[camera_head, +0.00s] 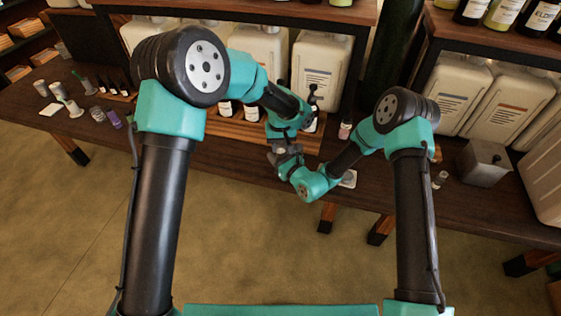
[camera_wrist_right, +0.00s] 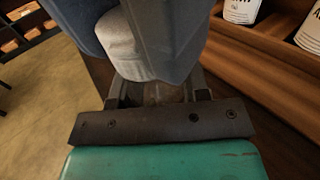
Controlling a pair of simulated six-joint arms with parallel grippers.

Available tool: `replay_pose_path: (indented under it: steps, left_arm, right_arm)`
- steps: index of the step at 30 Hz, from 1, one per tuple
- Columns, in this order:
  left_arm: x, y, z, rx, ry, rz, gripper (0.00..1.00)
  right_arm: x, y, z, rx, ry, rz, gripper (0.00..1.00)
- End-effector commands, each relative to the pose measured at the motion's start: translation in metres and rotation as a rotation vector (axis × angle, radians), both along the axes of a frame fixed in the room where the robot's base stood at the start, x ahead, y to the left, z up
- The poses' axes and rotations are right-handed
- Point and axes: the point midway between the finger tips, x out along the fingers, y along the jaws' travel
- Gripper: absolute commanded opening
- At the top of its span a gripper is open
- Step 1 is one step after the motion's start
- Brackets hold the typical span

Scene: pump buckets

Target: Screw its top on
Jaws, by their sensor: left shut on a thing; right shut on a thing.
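My two grippers meet above the front of the bench, near the middle of the head view. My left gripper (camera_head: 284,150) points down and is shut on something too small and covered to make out. My right gripper (camera_wrist_right: 157,92) comes in from the lower right and is shut. In the right wrist view a pale grey rounded piece (camera_wrist_right: 127,52) stands just beyond its fingers, partly covered by large blue-grey shapes. I cannot tell which part is the top and which is the body, or whether they touch.
White jugs (camera_head: 321,68) stand behind on the shelf. A dark pump bottle (camera_head: 312,112) and a small pink bottle (camera_head: 345,130) stand close behind the grippers. A metal box (camera_head: 484,162) is at right. Small cups and a purple bottle (camera_head: 114,119) stand at left.

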Motion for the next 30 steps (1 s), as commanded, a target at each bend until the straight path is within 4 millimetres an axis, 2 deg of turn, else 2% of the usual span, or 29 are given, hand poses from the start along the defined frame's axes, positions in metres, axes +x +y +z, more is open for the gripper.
replay_pose_path:
  steps: [1, 2, 9, 19, 30]
  left_arm:
    - [0.0, 0.0, 0.0, 0.0, 0.0, 0.0, 0.09]
    - [0.0, 0.0, 0.0, 0.0, 0.0, 0.0, 0.37]
    - [0.0, 0.0, 0.0, 0.0, 0.0, 0.0, 0.6]
    - [0.0, 0.0, 0.004, -0.001, -0.001, 0.0, 0.61]
    - [0.001, 0.0, 0.042, -0.001, -0.002, 0.001, 0.61]
  right_arm:
    - [0.0, 0.0, 0.0, 0.0, 0.0, 0.0, 0.0]
    - [0.0, 0.0, 0.0, 0.0, 0.0, 0.0, 0.0]
    - [0.0, 0.0, 0.0, 0.0, 0.0, 0.0, 0.0]
    - [0.0, 0.0, 0.0, 0.0, 0.0, 0.0, 0.0]
    - [0.0, 0.0, 0.0, 0.0, 0.0, 0.0, 0.0]
